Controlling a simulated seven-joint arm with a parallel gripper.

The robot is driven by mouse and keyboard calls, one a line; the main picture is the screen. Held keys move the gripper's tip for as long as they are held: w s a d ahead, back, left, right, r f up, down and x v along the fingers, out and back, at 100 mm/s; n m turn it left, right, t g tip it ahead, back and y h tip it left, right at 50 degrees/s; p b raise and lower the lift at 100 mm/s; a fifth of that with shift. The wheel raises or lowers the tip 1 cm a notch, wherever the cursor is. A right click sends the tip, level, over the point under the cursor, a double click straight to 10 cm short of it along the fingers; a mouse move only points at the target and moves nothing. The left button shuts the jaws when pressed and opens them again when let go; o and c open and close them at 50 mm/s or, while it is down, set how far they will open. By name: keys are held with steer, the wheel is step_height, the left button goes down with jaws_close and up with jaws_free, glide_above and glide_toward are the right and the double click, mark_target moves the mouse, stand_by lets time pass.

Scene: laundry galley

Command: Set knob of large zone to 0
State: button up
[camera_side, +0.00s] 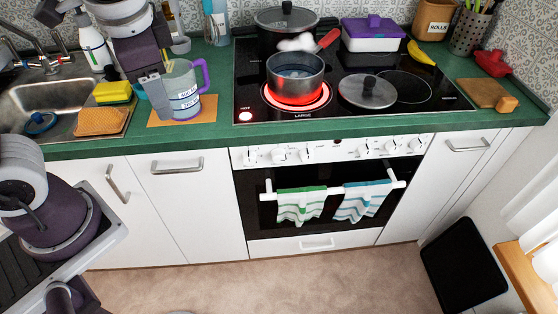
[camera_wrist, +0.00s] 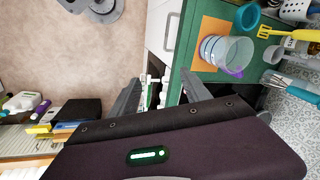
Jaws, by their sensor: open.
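The large zone (camera_side: 298,108) glows red at the front left of the black hob, under a small saucepan (camera_side: 296,82) with a red handle; white vapour hangs above the pan. The white control panel (camera_side: 330,151) on the oven front carries a row of several white knobs, such as one at its left part (camera_side: 308,153). Their markings are too small to read, so I cannot tell which belongs to the large zone. My gripper (camera_side: 157,100) is open and empty over the left counter, left of the panel. In the wrist view, the panel's end (camera_wrist: 153,79) shows between my fingers (camera_wrist: 160,90).
A measuring jug (camera_side: 184,92) stands on an orange mat beside my gripper; it also shows in the wrist view (camera_wrist: 226,52). Two striped towels (camera_side: 330,203) hang on the oven rail below the knobs. A lid (camera_side: 368,91) lies on the hob.

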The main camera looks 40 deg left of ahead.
steer(key=w+f+m+g+y, duration=0.1)
steer(key=w+f+m+y, duration=0.3)
steer(key=w+f, duration=0.3)
steer(key=m+t+y, duration=0.6)
steer(key=m+t, duration=0.6)
steer(key=m, duration=0.6)
glide_toward(279, 159)
steer(key=x, duration=0.8)
steer(key=shift+w+a+f, duration=0.1)
steer(key=shift+w+a, duration=0.15)
steer(key=shift+a, duration=0.05)
steer(key=shift+w+a, duration=0.15)
steer(key=shift+w, duration=0.05)
jaws_close()
